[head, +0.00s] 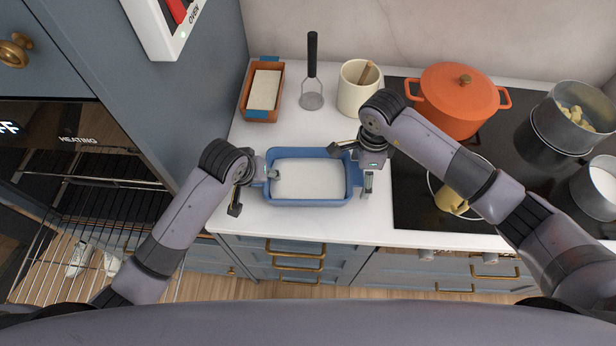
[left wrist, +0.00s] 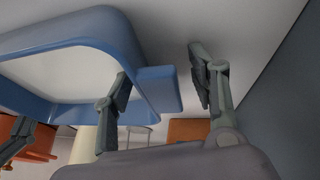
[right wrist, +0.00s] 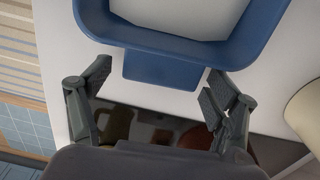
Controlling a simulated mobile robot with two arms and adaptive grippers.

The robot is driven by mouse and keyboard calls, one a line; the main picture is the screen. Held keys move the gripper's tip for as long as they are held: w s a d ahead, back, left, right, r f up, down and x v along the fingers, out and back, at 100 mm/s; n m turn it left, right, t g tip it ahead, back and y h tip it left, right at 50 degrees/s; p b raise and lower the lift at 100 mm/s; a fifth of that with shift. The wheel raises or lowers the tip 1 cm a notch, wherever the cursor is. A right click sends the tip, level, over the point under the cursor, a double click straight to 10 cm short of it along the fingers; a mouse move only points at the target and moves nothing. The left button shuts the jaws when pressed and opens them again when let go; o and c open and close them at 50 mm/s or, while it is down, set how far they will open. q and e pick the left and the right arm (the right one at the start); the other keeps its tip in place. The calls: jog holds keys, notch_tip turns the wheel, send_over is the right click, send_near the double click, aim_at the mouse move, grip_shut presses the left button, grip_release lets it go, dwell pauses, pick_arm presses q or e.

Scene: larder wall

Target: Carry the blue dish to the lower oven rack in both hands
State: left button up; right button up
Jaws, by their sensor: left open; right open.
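The blue dish (head: 308,202), a rectangular dish with a pale filling, sits on the white counter. My left gripper (head: 254,190) is at its left end, open. In the left wrist view its fingers (left wrist: 160,88) stand on either side of the dish's end handle (left wrist: 157,88), with no clear grip. My right gripper (head: 356,168) is at the right end, open. In the right wrist view its fingers (right wrist: 155,88) are spread on either side of the other handle (right wrist: 163,70). Wire oven racks (head: 62,236) show at the lower left; which is the lower one is hard to tell.
An orange-brown dish (head: 262,115), a masher (head: 312,85) and a cream crock (head: 357,97) stand behind the blue dish. An orange pot (head: 455,108) and steel pans (head: 572,125) are on the dark hob. A blue cabinet side (head: 185,100) rises between counter and oven.

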pick_arm(q)
jog(key=shift+c, duration=0.4)
pick_arm(e)
jog(key=shift+c, duration=0.4)
pick_arm(q)
grip_shut()
pick_arm(e)
jog(key=c, duration=1.2)
grip_shut()
pick_arm(q)
jog(key=shift+r, duration=0.1)
pick_arm(e)
jog(key=shift+r, duration=0.1)
